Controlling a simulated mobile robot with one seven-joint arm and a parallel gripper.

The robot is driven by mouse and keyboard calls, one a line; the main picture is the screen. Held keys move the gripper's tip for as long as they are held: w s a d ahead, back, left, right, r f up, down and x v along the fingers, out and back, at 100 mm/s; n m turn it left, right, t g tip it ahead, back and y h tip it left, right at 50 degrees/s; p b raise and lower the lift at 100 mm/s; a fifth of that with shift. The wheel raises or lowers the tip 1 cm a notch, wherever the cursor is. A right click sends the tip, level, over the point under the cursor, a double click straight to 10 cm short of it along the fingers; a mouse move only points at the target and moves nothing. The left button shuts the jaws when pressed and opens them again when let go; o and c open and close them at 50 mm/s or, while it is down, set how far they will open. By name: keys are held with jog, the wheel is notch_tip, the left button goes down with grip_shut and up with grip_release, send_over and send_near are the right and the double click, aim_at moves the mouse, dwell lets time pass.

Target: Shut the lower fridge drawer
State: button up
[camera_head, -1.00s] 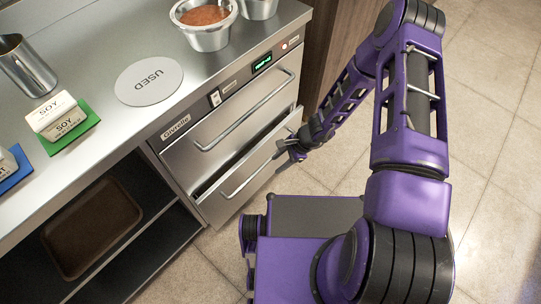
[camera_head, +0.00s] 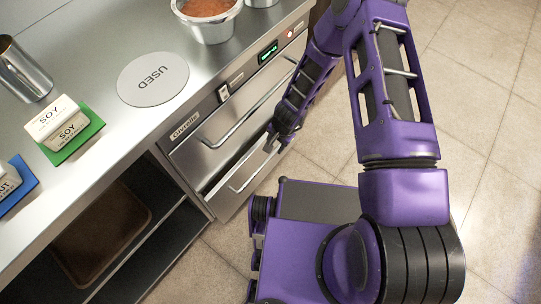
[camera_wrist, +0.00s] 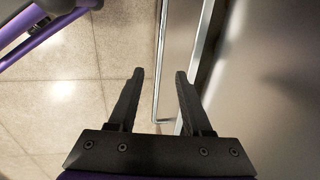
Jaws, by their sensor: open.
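The lower fridge drawer (camera_head: 226,204) is a steel front with a bar handle (camera_head: 256,170), below the upper drawer (camera_head: 215,150). It stands slightly out, with a narrow gap along its top edge. My gripper (camera_head: 272,144) is at the right part of the drawers, close to the lower drawer's top edge; my arm hides part of the fronts.
The counter above holds a USED disc (camera_head: 153,79), a steel tub of red sauce (camera_head: 207,20), soy packs (camera_head: 60,122) on a green mat and a steel cup (camera_head: 22,70). An open shelf with a brown tray (camera_head: 100,235) is left of the fridge. Tiled floor (camera_head: 480,130) is free at right.

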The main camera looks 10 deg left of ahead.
aim_at(269, 157)
jog(key=b+x, duration=0.1)
jog(key=x, duration=1)
jog(key=shift+b, duration=0.4)
grip_shut()
dwell(0.7)
